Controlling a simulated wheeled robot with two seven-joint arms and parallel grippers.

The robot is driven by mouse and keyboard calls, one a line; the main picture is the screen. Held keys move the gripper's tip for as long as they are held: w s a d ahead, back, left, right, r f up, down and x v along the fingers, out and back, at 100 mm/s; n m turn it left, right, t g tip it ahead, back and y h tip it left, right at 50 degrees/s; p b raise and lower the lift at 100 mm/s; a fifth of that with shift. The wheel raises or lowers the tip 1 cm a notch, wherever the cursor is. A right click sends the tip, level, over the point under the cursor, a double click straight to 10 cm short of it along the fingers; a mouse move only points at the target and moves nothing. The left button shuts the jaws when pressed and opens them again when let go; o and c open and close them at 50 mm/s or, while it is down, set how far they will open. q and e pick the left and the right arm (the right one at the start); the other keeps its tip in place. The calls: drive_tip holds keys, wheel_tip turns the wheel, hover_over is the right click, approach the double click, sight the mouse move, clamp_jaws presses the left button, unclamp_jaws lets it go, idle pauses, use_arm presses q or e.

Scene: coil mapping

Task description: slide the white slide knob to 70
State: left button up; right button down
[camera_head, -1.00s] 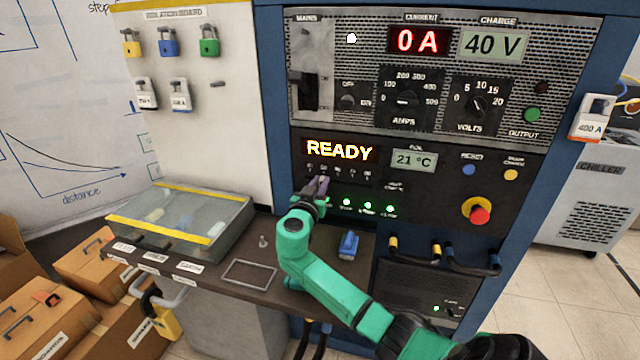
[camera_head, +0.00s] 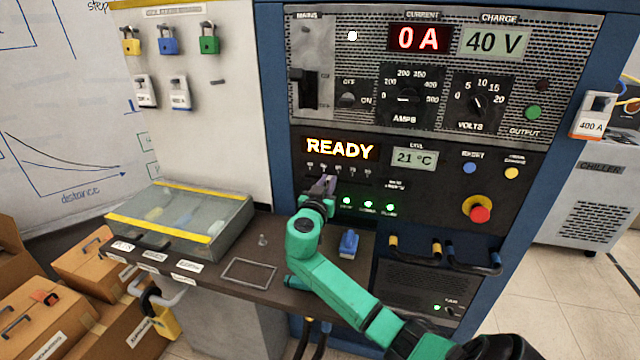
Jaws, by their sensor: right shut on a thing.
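The slide scale (camera_head: 345,172), a row of small marks, runs under the orange READY display (camera_head: 340,149) on the dark middle panel of the cabinet. My right gripper (camera_head: 328,184), at the end of the green arm from the lower right, is up against the panel just below the left part of this scale. It is shut on the white slide knob, which its fingers hide. The scale numbers are too small to read. My left gripper is not in view.
Green lights (camera_head: 368,205) sit just right of my right gripper. A red stop button (camera_head: 480,210) is farther right. Below is a dark shelf (camera_head: 215,272) with a blue-handled object (camera_head: 348,243) and a clear-lidded box (camera_head: 180,215). Black cable loops (camera_head: 470,262) stick out at lower right.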

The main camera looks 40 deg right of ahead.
sight(352, 178)
drive_tip(key=s+d, duration=0.1)
drive_tip(key=s+d+b, duration=0.1)
drive_tip(key=s, duration=0.1)
drive_tip(key=s+d, duration=0.1)
drive_tip(key=s, duration=0.1)
drive_tip(key=shift+d+f, duration=0.2)
drive_tip(key=c, duration=0.8)
unclamp_jaws()
drive_tip(key=shift+r, duration=0.1)
drive_tip(key=b+v, duration=0.3)
drive_tip(key=v, duration=1.1)
drive_tip(key=shift+a+b, duration=0.3)
